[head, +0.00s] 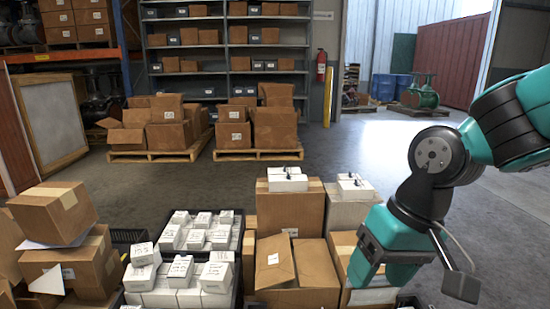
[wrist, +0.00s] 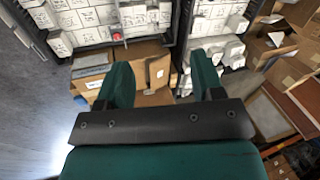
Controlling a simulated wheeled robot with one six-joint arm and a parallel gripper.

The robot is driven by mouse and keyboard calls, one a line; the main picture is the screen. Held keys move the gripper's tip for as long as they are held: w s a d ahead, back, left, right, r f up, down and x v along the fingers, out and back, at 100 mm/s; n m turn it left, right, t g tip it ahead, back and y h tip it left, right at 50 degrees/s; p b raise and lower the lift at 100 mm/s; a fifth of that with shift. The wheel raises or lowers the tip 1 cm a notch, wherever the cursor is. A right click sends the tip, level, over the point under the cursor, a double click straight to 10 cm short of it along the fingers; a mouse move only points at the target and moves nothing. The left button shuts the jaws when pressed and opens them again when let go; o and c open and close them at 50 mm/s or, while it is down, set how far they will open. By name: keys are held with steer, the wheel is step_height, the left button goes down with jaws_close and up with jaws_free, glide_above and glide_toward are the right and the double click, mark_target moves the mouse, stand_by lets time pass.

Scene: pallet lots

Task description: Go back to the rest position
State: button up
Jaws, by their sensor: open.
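My gripper (wrist: 165,88) shows in the wrist view with its two green fingers apart and nothing between them. It hangs above cardboard boxes and crates of white boxes. In the head view my arm comes in from the right, and the gripper's body is at the lower right, above and in front of an open carton (head: 345,250). The fingertips are hard to make out there.
A black crate (head: 238,262) holds several white boxes. Tall cartons (head: 290,212) with small white boxes on top stand beside it. Stacked cartons (head: 60,215) are at the left. Loaded pallets (head: 258,155) and shelves stand behind. Open floor (head: 355,150) lies at the middle right.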

steer(key=s+r+n, duration=0.3)
steer(key=s+n, duration=0.2)
steer(key=s, duration=0.6)
step_height(320, 180, up, 30)
steer(key=p, duration=3)
steer(key=shift+w+d+f+m+y, duration=0.2)
steer(key=shift+w+m+y, duration=0.1)
steer(key=shift+y, duration=0.1)
